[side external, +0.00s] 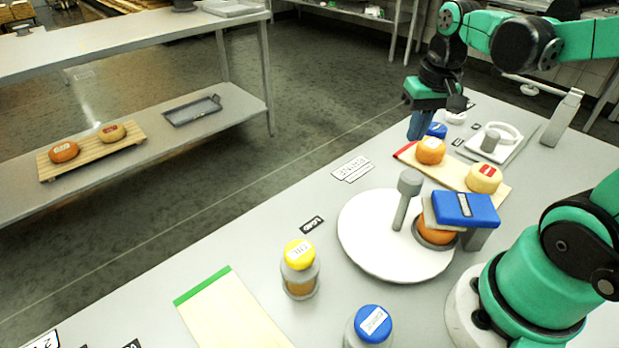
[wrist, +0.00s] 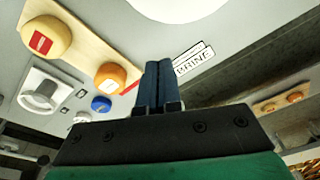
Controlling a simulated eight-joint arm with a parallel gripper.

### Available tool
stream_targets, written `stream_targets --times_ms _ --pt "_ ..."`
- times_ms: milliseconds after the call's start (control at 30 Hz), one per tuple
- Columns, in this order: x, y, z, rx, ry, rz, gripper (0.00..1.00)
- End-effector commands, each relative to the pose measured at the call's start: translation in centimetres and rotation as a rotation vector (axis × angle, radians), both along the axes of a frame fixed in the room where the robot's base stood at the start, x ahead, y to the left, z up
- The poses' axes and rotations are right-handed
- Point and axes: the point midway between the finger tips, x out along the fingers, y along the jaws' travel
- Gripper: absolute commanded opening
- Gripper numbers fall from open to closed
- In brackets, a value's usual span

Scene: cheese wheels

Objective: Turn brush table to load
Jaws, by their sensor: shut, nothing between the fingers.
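The brush table is a white round turntable (side external: 375,250) in the side view, and its edge shows at the top of the wrist view (wrist: 175,6). A grey handle with a thick head (side external: 408,185) stands up from it. An orange cheese wheel (side external: 436,234) sits at its right side, partly hidden under a blue-topped block (side external: 465,208). A LOAD label (side external: 312,225) lies left of the turntable. My gripper (side external: 414,132) is shut and empty beyond the turntable, above the table's far side, apart from the handle; its fingers (wrist: 157,85) are together.
A board with an orange cheese (side external: 430,151) and a yellow cheese (side external: 483,178) lies behind the turntable, near my gripper. A BRINE label (side external: 352,168) lies left of it. A yellow-capped jar (side external: 299,270) and a blue-capped jar (side external: 369,326) stand in front.

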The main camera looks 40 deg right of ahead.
Motion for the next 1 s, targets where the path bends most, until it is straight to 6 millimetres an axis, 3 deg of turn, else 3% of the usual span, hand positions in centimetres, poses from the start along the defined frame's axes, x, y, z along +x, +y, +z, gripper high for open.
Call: stream_targets --times_ms 100,300,567,1000 --pt "-1.5 -3.7 -0.5 0.088 0.146 -0.179 0.0" --pt "-3.5 -6.5 -1.1 0.194 0.285 -0.338 0.0" --pt "-4.1 -6.5 -2.7 0.212 0.306 -0.36 0.0" --pt "-5.1 -5.3 -9.3 0.21 0.305 -0.358 0.0"
